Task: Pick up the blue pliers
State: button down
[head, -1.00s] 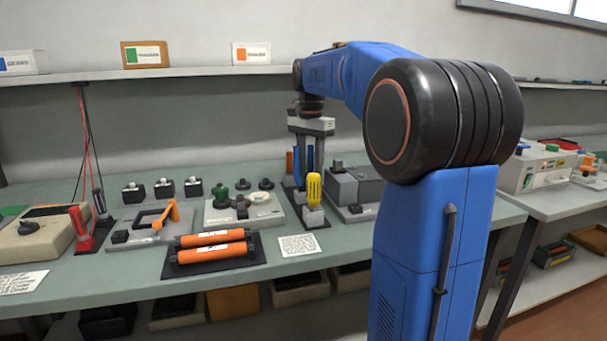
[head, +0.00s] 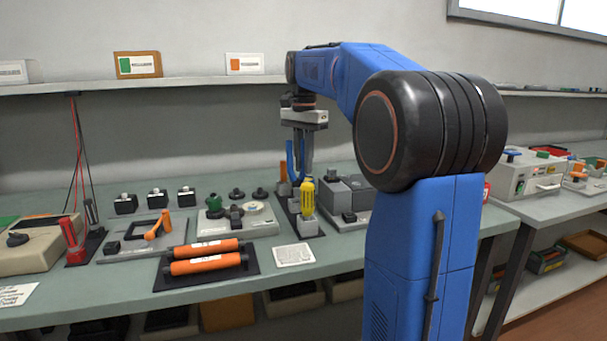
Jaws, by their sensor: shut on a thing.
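The blue pliers (head: 290,161) are upright with their blue handles under my gripper, at the tool stand toward the back of the bench. My gripper (head: 303,160) points straight down and is shut on the pliers. The lower end of the pliers is hidden behind the yellow-handled tool, so I cannot tell whether it is clear of the stand.
The yellow-handled tool (head: 306,194) stands in the dark stand (head: 283,192) just in front. An orange-handled tool (head: 284,187) is to the left. Grey blocks (head: 345,192) are close on the right. The shelf (head: 150,87) runs along the wall behind.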

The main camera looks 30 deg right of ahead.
notch_tip(320, 180, up, 3)
jog(key=w+a, duration=0.2)
jog(key=a, duration=0.6)
jog(key=w+a, duration=0.3)
jog(key=a, duration=0.5)
jog(key=s+a+r+n, duration=0.3)
jog(key=a+r+n, duration=0.25)
jog(key=n, duration=1.25)
notch_tip(320, 180, down, 8)
jog(key=shift+s+d+f, duration=0.15)
jog(key=shift+s+d, duration=0.05)
jog(key=shift+d, duration=0.2)
jog(key=shift+s+a, duration=0.2)
jog(key=shift+s, duration=0.55)
dwell(0.7)
jog(key=shift+w, duration=0.2)
dwell(0.3)
notch_tip(320, 180, up, 8)
dwell(1.1)
